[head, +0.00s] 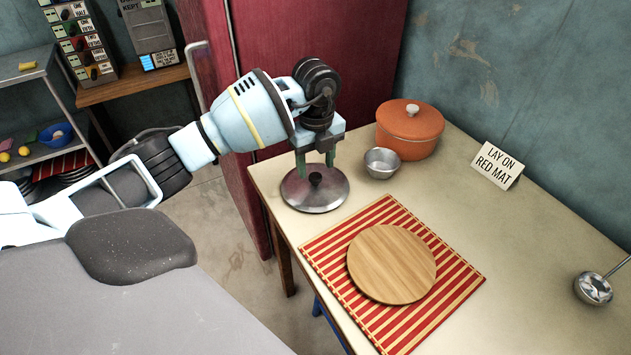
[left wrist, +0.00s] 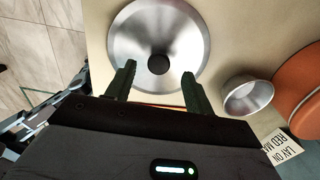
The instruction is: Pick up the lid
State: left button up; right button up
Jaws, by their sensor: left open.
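A round metal lid (head: 315,195) with a dark knob lies flat near the table's left corner. It also shows in the left wrist view (left wrist: 133,40), with its knob (left wrist: 158,64) near the middle of the picture. My left gripper (head: 316,168) is right above the lid and points down. In the left wrist view its two green fingers (left wrist: 158,80) are spread apart on either side of the knob's line, with nothing between them that I can see gripped. I cannot tell the exact height of the fingertips over the knob. My right gripper is not in view.
A small metal bowl (head: 382,162) and an orange lidded pot (head: 410,128) stand right of the lid. A round wooden board (head: 391,264) lies on a red striped mat (head: 445,284) in front. A sign (head: 497,165) and a ladle (head: 593,288) are farther right.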

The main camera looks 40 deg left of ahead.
aim_at(315, 176)
pick_arm(q)
jog(key=shift+s+f, duration=0.1)
jog(key=shift+f, duration=1.4)
jog(key=c, duration=1.1)
jog(key=shift+r, duration=0.15)
jog(key=shift+r, duration=0.55)
notch_tip(315, 176, up, 2)
jog(key=shift+r, duration=0.2)
jog(key=s+d, duration=0.3)
jog(key=s, duration=0.1)
jog(key=s+d+r, duration=0.1)
jog(key=s+d, duration=0.2)
jog(key=s, duration=0.1)
jog(key=s+d, duration=0.3)
jog(key=s, duration=0.1)
jog(key=shift+s+d+r+p, duration=0.15)
jog(key=shift+s+d+p, duration=0.2)
jog(key=shift+d, duration=0.05)
